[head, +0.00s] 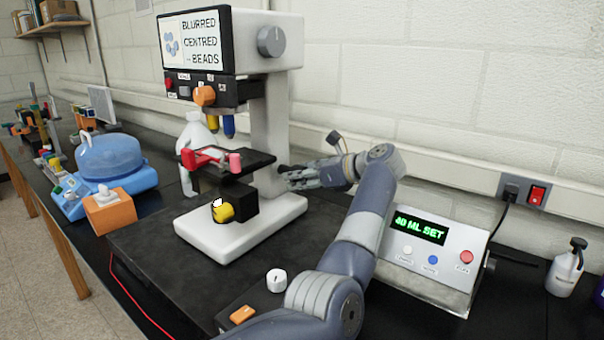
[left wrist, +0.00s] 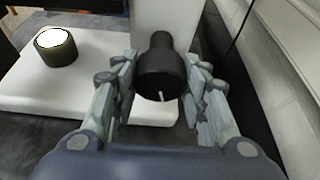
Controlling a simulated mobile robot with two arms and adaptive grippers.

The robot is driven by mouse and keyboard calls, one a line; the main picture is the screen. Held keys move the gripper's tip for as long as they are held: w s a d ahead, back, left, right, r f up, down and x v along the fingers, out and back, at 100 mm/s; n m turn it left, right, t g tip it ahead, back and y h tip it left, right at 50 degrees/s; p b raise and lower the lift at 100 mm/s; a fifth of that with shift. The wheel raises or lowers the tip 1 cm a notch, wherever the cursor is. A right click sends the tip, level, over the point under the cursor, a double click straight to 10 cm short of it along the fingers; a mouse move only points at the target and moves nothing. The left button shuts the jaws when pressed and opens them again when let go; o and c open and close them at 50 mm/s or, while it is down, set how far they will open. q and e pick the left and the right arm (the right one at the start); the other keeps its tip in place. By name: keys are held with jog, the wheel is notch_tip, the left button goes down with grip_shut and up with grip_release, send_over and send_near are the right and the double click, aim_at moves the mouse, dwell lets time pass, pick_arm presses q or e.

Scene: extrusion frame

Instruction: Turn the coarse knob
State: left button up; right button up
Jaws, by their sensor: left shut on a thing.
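The microscope (head: 268,120) is white, with a screen (head: 192,40) reading "BLURRED CENTRED – BEADS". The coarse knob is black, with a narrower neck and a short white mark low on its face; it shows in the left wrist view (left wrist: 160,78) against the white column. In the head view it is mostly hidden by my gripper. My left gripper (head: 298,178) is at the right side of the column, its fingers on either side of the knob, shut on it; it also shows in the left wrist view (left wrist: 162,98). My right gripper is not in view.
A black stage (head: 258,160) with red and pink parts stands left of the gripper. A grey control box (head: 435,262) reading "40 ML SET" is at right, and a pump bottle (head: 565,270) beyond it. The wall is close behind the arm.

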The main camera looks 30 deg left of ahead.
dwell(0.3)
pick_arm(q)
jog(key=o, duration=1.1)
jog(key=shift+c, duration=0.2)
jog(key=v, duration=1.2)
